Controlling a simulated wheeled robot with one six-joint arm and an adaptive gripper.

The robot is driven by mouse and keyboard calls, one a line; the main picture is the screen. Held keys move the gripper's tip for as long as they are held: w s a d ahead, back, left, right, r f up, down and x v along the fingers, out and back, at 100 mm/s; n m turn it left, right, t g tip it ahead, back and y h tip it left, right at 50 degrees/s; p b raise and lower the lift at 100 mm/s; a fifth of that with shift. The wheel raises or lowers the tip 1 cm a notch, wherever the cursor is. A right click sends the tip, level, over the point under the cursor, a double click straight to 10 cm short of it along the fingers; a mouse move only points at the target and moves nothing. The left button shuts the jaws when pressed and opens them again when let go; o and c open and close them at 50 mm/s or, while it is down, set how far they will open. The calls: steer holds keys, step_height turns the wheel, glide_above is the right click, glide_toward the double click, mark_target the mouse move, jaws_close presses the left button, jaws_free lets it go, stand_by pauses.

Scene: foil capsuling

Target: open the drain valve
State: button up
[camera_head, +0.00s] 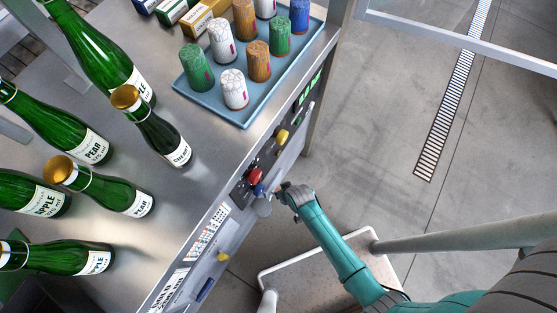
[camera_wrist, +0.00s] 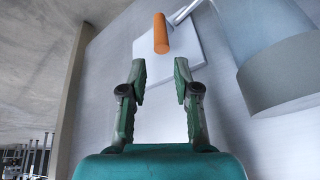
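An orange handle (camera_wrist: 161,34) on a metal rod shows in the wrist view, in front of a pale square plate on a grey panel; it looks like the drain valve's lever. My gripper (camera_wrist: 160,78) is open and empty. Its two fingertips point toward the handle, which lies ahead of the gap between them, apart from both fingers. In the head view my gripper (camera_head: 284,194) is beside the front face of the steel counter, below the buttons. I cannot make out the valve handle in the head view.
A grey cylinder (camera_wrist: 278,55) stands close right of the handle; a grey rounded part (camera_head: 262,207) shows beside my gripper. The front panel carries a red button (camera_head: 254,176) and a yellow one (camera_head: 282,136). Green bottles (camera_head: 160,135) and a blue tray (camera_head: 245,119) of capsules stand on top.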

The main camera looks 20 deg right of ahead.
steer(key=shift+x, duration=3.4)
